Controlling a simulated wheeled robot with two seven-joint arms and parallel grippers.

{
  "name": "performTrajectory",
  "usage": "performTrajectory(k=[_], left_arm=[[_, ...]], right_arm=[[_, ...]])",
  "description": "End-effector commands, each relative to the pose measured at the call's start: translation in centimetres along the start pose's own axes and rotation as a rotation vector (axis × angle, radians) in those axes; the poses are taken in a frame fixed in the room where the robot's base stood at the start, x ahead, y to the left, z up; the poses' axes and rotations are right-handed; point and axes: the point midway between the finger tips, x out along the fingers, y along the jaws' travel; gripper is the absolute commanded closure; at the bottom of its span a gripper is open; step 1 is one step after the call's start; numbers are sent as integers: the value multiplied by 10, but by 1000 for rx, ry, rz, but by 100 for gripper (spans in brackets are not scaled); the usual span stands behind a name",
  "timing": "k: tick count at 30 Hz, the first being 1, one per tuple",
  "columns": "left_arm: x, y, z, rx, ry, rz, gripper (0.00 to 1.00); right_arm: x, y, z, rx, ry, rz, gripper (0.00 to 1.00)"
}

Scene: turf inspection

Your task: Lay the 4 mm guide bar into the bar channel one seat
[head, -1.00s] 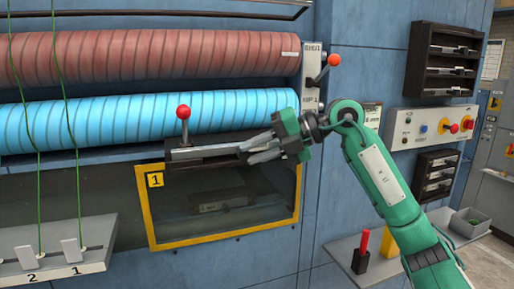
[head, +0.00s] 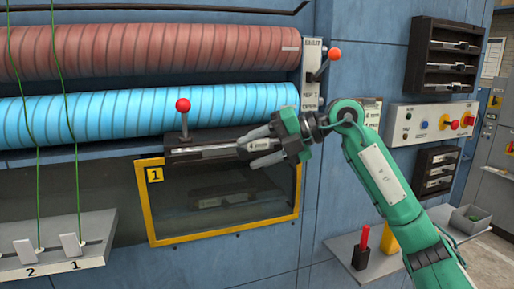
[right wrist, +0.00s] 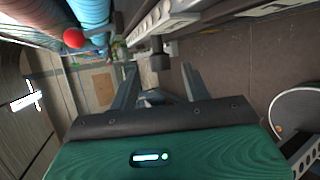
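The bar channel (head: 176,158) is a dark ledge on the machine front, above the yellow-framed window marked 1. A thin light-grey bar (head: 208,151), seemingly the guide bar, lies along it; I cannot tell if it is fully seated. My right gripper (head: 252,147) is at the channel's right end, with its fingers spread above and below a small pale-marked piece there. The right wrist view shows the fingers (right wrist: 160,80) wide apart with nothing clamped between them. My left gripper is not in view.
A red-knobbed lever (head: 183,106) stands behind the channel. A blue roll (head: 150,117) runs above it. A second red-knobbed lever (head: 334,55) is at upper right. Bar racks (head: 446,57) hang on the right wall. A shelf (head: 345,250) carries a red-handled item.

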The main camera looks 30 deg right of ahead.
Motion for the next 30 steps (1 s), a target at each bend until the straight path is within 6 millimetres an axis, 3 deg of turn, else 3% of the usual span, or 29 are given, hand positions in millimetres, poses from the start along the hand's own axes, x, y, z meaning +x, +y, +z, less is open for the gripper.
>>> performTrajectory(k=[8,21,30], left_arm=[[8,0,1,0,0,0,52],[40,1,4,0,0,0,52],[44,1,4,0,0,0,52]], right_arm=[[-13,-2,0,0,-3,-1,52],[-108,-1,0,0,-5,-1,52],[-138,1,0,0,-1,0,52]])
